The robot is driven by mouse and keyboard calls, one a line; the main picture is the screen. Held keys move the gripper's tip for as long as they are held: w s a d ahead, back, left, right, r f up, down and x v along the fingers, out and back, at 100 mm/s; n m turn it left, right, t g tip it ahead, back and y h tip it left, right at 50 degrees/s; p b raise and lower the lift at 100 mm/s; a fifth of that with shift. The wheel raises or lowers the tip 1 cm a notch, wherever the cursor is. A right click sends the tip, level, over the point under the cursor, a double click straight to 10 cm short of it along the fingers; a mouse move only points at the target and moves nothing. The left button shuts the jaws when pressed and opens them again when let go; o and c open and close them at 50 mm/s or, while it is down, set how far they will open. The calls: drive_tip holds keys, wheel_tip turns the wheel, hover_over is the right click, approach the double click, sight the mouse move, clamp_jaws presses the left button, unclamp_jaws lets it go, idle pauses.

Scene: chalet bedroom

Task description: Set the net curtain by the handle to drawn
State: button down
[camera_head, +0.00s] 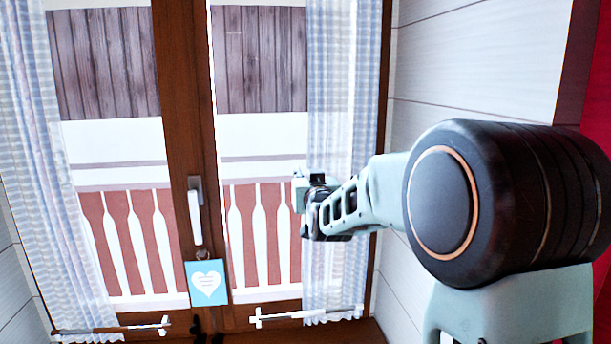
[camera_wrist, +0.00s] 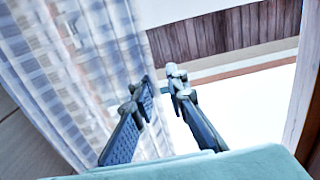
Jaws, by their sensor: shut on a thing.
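The right net curtain (camera_head: 335,70), pale with blue-grey checks, hangs gathered over the right part of the right window pane. The same checked cloth fills the left of the wrist view (camera_wrist: 60,80). My gripper (camera_head: 300,188) is at the curtain's inner edge, about mid-height. In the wrist view my gripper's fingers (camera_wrist: 160,76) are close together at the cloth's edge, shut on it. I cannot make out a separate curtain handle between the fingers. The left net curtain (camera_head: 45,150) hangs at the far left.
A white window handle (camera_head: 195,215) is on the brown middle frame, with a blue heart tag (camera_head: 207,282) below it. Thin rods (camera_head: 290,315) cross the curtain bottoms. A white plank wall (camera_head: 470,60) lies to the right. The pane left of my gripper is uncovered.

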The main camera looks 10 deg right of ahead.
drive_tip(key=a, duration=1.6)
drive_tip(key=shift+r, duration=0.1)
drive_tip(key=c, duration=1.9)
unclamp_jaws()
drive_tip(key=s, duration=1.2)
